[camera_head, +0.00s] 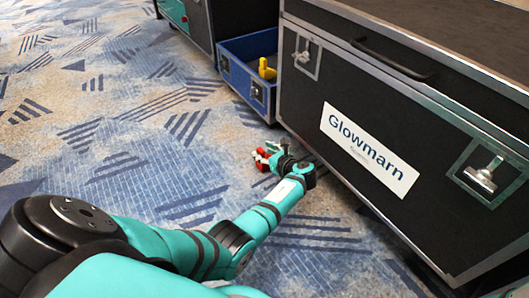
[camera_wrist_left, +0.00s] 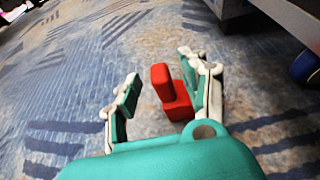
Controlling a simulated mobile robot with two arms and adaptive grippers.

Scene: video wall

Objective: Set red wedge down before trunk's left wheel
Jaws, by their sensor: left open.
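The red wedge (camera_head: 261,160) is on the carpet near the lower left corner of the black trunk (camera_head: 440,150) with the "Glowmarn" label. In the left wrist view the wedge (camera_wrist_left: 171,93) stands between the fingers of my left gripper (camera_wrist_left: 160,85), nearer the right finger. My left gripper also shows in the head view (camera_head: 272,152); it is open, low by the floor. The trunk's left wheel is not clear in the head view. My right gripper is not in view.
A blue open crate (camera_head: 247,88) with a yellow object (camera_head: 266,68) inside stands behind, left of the trunk. Another dark case (camera_head: 225,18) is beyond it. The patterned carpet (camera_head: 120,110) to the left is clear.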

